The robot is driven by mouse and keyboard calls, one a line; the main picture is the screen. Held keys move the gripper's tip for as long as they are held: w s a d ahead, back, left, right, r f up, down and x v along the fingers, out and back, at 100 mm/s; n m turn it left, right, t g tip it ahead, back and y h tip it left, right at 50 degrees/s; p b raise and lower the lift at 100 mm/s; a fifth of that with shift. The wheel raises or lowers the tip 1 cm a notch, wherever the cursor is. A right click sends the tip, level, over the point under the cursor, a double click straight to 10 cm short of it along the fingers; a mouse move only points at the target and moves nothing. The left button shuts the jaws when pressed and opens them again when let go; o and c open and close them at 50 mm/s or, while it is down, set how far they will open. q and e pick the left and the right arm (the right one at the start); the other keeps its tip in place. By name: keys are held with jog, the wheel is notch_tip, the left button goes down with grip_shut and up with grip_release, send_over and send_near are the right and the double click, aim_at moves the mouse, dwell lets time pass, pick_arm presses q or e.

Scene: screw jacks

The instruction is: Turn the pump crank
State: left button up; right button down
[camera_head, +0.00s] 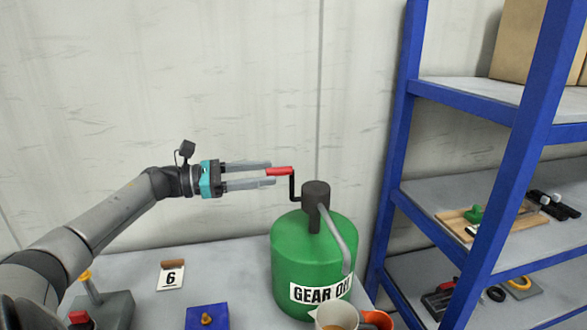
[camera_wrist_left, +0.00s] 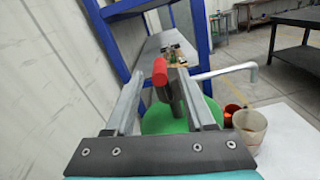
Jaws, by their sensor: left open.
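The pump is a dark cylinder (camera_head: 316,190) on top of a green drum (camera_head: 305,245) labelled "GEAR OIL", with a grey spout curving down to the right. Its black crank has a red handle (camera_head: 280,171) pointing left. My left gripper (camera_head: 271,173) is open, coming from the left, with its fingertips at the red handle. In the left wrist view the red handle (camera_wrist_left: 159,72) shows between the two fingers, nearer the left one. I cannot tell whether a finger touches it. My right gripper is not in view.
A jug (camera_head: 337,318) and an orange object (camera_head: 377,319) stand by the drum's front. A blue-framed shelf (camera_head: 395,170) stands close on the right.

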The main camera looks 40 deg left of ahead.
aim_at(289, 171)
pick_arm(q)
jog(key=shift+p+x, duration=0.65)
jog(key=shift+x, duration=3)
grip_shut()
